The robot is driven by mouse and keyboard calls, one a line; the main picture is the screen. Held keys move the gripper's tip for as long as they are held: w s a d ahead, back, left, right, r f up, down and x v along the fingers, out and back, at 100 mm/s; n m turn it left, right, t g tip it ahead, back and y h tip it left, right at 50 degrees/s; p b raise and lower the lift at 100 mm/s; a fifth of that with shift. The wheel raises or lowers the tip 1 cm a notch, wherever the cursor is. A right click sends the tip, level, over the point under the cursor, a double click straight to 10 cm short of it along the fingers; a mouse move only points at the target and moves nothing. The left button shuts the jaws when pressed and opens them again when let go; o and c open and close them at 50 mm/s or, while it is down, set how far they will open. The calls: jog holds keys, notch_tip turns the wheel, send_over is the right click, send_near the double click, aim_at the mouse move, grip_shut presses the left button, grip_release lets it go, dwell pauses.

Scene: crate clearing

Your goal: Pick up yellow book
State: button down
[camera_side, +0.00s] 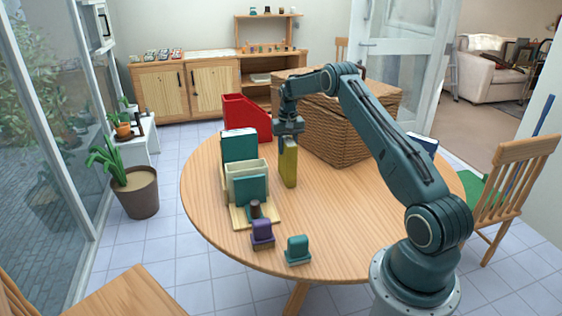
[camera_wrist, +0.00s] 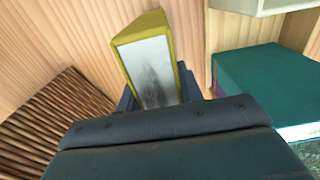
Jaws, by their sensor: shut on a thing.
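The yellow book (camera_side: 288,165) is upright over the round wooden table, to the right of the teal books. My gripper (camera_side: 288,140) is above it, shut on its upper part. In the wrist view the yellow book (camera_wrist: 150,65) shows its yellow cover edges and pale page block, held between the fingers of my gripper (camera_wrist: 155,95). The fingertips are mostly hidden by the wrist body. I cannot tell whether the book's lower end touches the table.
A wooden desk organiser (camera_side: 238,213) with teal books (camera_side: 240,146) stands left of the gripper. A red file holder (camera_side: 245,115) is behind, and a wicker crate (camera_side: 340,140) is to the right. Purple (camera_side: 262,232) and teal (camera_side: 298,248) small items sit near the front edge. The table's front right is clear.

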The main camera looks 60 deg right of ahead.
jog(key=shift+r, duration=0.25)
